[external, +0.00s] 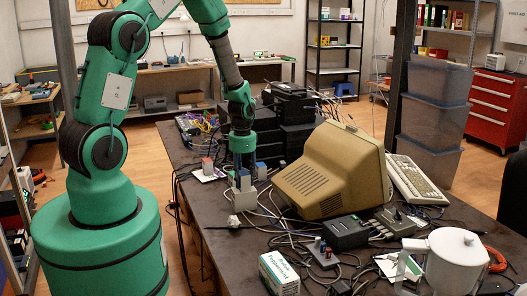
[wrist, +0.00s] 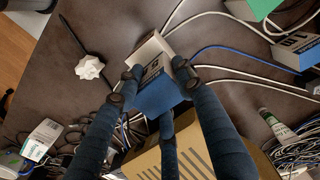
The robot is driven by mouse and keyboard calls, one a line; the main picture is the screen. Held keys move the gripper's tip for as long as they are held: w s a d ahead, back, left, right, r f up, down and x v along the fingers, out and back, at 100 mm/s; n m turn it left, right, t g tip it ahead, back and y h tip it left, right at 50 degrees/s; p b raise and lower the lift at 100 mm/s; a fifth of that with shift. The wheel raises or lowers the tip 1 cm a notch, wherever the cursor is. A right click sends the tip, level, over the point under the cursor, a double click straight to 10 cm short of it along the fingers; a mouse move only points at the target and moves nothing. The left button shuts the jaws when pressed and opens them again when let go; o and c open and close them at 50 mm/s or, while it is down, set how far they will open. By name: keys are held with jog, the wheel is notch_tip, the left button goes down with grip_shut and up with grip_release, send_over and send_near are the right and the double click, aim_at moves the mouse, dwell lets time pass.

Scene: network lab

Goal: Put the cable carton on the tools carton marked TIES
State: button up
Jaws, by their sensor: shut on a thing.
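My gripper (wrist: 157,84) is shut on a blue carton with a white label and dark print, seemingly the cable carton (wrist: 153,97); the print is too small to read. In the external view my gripper (external: 243,172) points down over the near left part of the table. A whitish carton (wrist: 150,48) shows right beside and partly behind the held carton in the wrist view; in the external view a pale carton (external: 243,199) stands below my gripper. I cannot read TIES on it, nor tell if the two touch.
A white knobbly piece (wrist: 90,67) lies beside a black rod. A beige monitor (external: 325,175) stands close on the right. Cables cover much of the table. A blue-and-white carton (wrist: 297,50) and a green-topped carton (wrist: 258,8) stand apart. A Peppermint box (external: 279,274) is at the front.

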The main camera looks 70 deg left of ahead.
aim_at(243, 172)
jog(key=o, duration=1.3)
jog(key=shift+c, duration=0.2)
jog(key=shift+r, duration=0.1)
notch_tip(243, 172, up, 12)
jog(key=shift+r+p, duration=0.1)
jog(key=shift+p, duration=0.65)
